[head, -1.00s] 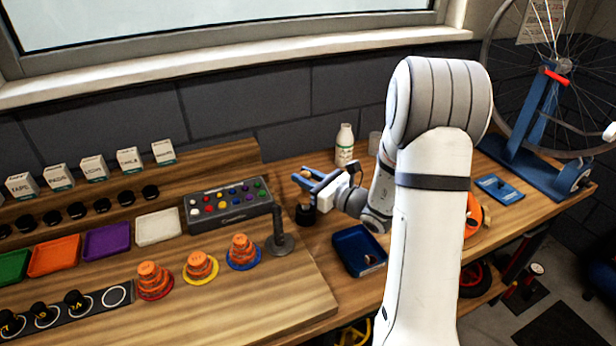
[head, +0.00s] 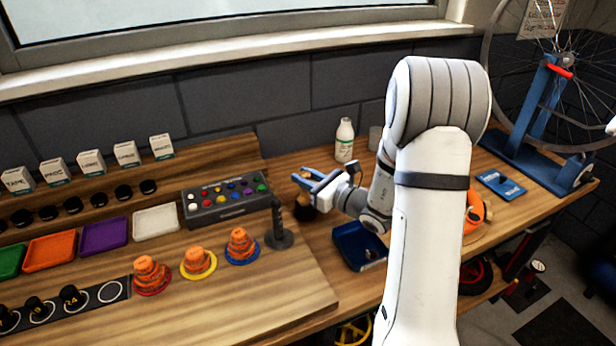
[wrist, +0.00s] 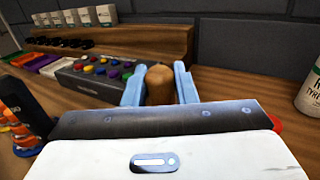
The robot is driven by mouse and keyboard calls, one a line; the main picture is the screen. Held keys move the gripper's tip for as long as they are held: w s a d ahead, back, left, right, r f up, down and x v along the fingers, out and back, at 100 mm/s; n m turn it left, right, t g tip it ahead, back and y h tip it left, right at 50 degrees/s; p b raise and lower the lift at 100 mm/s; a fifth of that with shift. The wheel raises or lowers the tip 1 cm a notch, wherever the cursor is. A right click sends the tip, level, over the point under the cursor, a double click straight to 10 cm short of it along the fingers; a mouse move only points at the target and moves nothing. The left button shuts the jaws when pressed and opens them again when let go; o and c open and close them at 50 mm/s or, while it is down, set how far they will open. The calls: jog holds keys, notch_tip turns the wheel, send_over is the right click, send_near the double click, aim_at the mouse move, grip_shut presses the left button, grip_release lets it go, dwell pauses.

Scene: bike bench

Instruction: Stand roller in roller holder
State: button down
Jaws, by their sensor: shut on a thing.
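My gripper (head: 313,182) is over the bench, left of the white bottle. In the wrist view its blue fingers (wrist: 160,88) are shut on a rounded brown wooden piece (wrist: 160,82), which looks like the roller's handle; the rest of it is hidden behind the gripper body. In the head view a dark round piece (head: 304,212) shows just below the fingers; I cannot tell whether it is part of the roller. A black upright post on a round base (head: 279,238), possibly the roller holder, stands to the left of the gripper, apart from it.
A button box (head: 226,200) and several orange stacked cones (head: 240,243) are to the left. A blue tray (head: 358,247) lies in front of the gripper. A white bottle (head: 344,140) stands behind. Coloured trays and small boxes line the left side.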

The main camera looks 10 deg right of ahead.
jog(key=shift+f+b, duration=0.45)
jog(key=shift+f, duration=0.1)
jog(key=c, duration=1.1)
grip_release()
jog(key=shift+s, duration=0.1)
